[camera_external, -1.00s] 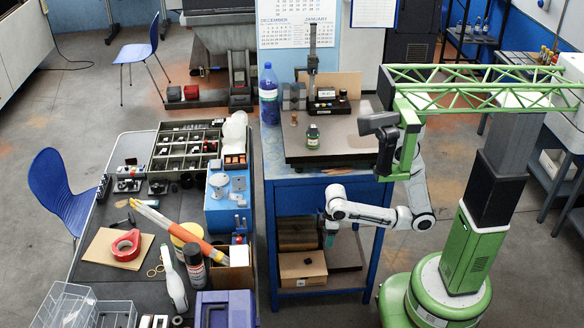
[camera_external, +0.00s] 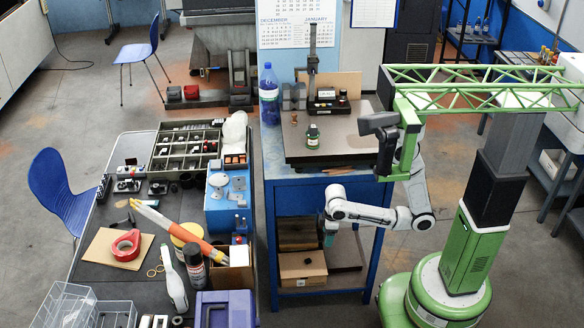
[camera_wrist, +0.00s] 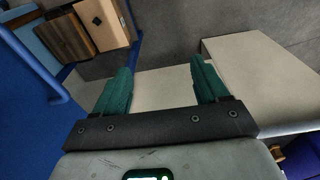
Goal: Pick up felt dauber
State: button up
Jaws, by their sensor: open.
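My gripper (camera_external: 329,239) hangs low in front of the blue bench, below its top, with its fingers pointing down. In the wrist view the two green fingers (camera_wrist: 162,82) are spread apart with nothing between them. I cannot clearly make out which thing is the felt dauber. A small brown knobbed piece (camera_external: 294,118) stands upright on the bench top and may be it. A small green bottle (camera_external: 313,136) with a dark cap and pale label stands to its right. Both are above and behind my gripper, apart from it. Neither shows in the wrist view.
The blue bench (camera_external: 283,184) has a raised plate on top. A blue bottle (camera_external: 268,95) and black instruments (camera_external: 328,102) stand toward its back. Cardboard boxes (camera_external: 303,268) sit on its lower shelf, behind my gripper. A cluttered table (camera_external: 118,215) stands at left.

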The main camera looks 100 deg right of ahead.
jog(key=c, duration=0.3)
jog(key=shift+w, duration=0.1)
